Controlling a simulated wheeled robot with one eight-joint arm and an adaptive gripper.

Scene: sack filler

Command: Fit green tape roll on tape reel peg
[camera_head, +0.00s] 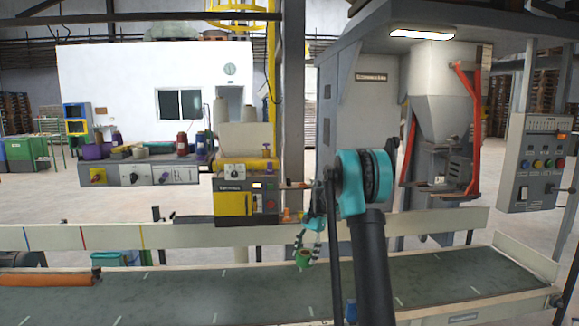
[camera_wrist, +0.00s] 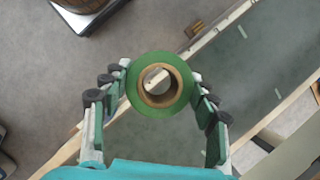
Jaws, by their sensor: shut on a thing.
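The green tape roll (camera_wrist: 135,97) has a brown cardboard core and sits between the fingers in the wrist view, its open hole facing the camera. My gripper (camera_head: 308,246) is shut on the roll, with fingers on both sides of it. In the head view, the roll (camera_head: 304,262) hangs at the fingertips above the conveyor. A pale strip shows through its hole in the wrist view. I cannot clearly pick out the tape reel peg; a short rod (camera_head: 293,186) juts right from the yellow and grey machine (camera_head: 246,190), partly near my arm.
The conveyor belt (camera_head: 200,296) runs across the front, with a pale guard rail (camera_head: 110,234) behind it. An orange roller (camera_head: 45,280) lies at left. A hopper (camera_head: 432,105) and control panel (camera_head: 538,160) stand right. Spools crowd the grey shelf (camera_head: 135,172).

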